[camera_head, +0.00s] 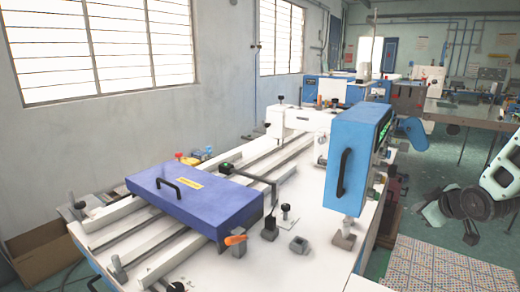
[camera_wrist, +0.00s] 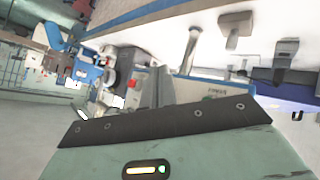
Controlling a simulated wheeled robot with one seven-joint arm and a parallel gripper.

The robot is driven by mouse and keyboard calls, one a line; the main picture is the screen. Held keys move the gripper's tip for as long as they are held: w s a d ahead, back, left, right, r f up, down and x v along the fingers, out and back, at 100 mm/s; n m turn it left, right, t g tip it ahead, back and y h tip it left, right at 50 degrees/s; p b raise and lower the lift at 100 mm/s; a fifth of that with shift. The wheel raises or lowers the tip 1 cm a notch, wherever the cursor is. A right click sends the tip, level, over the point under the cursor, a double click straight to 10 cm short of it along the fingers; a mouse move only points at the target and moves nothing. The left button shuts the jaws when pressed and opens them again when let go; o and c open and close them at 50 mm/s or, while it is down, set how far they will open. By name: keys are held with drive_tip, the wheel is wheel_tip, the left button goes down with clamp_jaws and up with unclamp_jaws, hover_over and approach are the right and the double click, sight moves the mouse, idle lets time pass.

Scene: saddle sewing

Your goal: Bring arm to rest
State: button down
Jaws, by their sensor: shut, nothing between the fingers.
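My arm shows at the right edge of the head view, with a white link (camera_head: 503,178) and dark joints (camera_head: 468,204). My gripper (camera_head: 432,213) is at the pale green end of the arm, left of these joints. It is shut and empty, held over the floor to the right of the white machine table (camera_head: 318,262). It looks clear of the table. The fingertips are too small to make out. In the wrist view, a pale green housing with a dark edge strip and a small lit indicator fills the lower part.
A blue-purple lid with a black handle (camera_head: 195,197) lies on the rails at the left of the table. A tall blue machine head (camera_head: 358,150) stands at the table's right side. Workbenches stand behind.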

drive_tip(key=s+a+r+m+g, duration=0.1)
drive_tip(key=s+a+m+g, duration=0.25)
drive_tip(key=s+a, duration=0.5)
drive_tip(key=s+a+r+m+g, duration=0.25)
drive_tip(key=s+a+g, duration=0.2)
drive_tip(key=s, duration=0.75)
drive_tip(key=s+a+n+g, duration=0.1)
drive_tip(key=s+a+n, duration=0.2)
drive_tip(key=s+a, duration=0.4)
drive_tip(key=s+a+n+g, duration=0.1)
drive_tip(key=s+a+n, duration=0.3)
drive_tip(key=a, duration=0.8)
drive_tip(key=s+r, duration=0.1)
drive_tip(key=s, duration=0.1)
drive_tip(key=shift+s+g+y, duration=0.3)
drive_tip(key=shift+s, duration=0.05)
